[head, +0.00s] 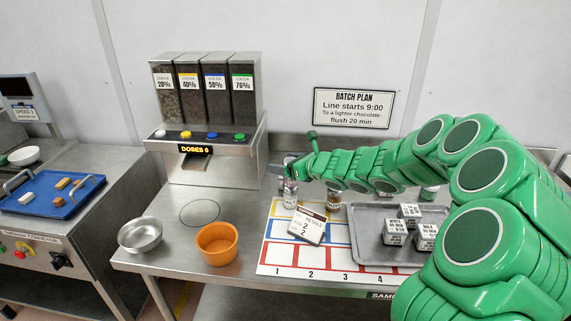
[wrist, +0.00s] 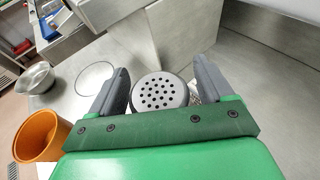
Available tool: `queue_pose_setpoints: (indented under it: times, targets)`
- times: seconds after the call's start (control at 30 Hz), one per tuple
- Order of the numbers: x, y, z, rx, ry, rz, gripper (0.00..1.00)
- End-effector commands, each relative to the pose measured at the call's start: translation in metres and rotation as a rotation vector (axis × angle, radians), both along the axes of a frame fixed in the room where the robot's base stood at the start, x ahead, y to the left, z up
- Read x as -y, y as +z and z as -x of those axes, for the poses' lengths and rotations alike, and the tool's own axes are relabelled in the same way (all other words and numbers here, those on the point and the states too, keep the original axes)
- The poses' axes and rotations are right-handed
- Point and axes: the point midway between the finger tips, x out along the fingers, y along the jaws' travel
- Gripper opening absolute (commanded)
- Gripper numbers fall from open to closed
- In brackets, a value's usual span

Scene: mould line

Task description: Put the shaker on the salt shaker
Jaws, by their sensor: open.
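A shaker with a round grey lid full of holes (wrist: 160,92) is between the two fingers of my gripper (wrist: 160,82) in the wrist view. The fingers stand apart on either side of the lid; I cannot tell whether either touches it. In the head view this shaker (head: 290,196) stands upright at the back left of the numbered mat, below my gripper (head: 287,168). A second small container with a brown top (head: 334,199) stands to its right, partly under my arm. I cannot read either label, so I cannot tell which is salt.
A white card reading PETALS (head: 308,226) is on the mat (head: 285,262). A grey tray (head: 372,248) holds labelled cubes at right. An orange bowl (head: 217,244) and metal bowl (head: 140,235) are at left. The dispenser (head: 207,150) stands behind. My arm hides the back right.

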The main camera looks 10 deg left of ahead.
Motion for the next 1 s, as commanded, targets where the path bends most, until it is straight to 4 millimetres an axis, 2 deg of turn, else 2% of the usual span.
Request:
queue_pose_setpoints:
  times: [0.17,0.73,1.0]
  targets:
    - [0.011,0.006,0.006,0.001,-0.003,-0.002,0.8]
    - [0.072,0.03,0.05,0.001,-0.003,-0.001,0.8]
    - [0.088,0.036,0.064,-0.001,0.0,-0.001,0.8]
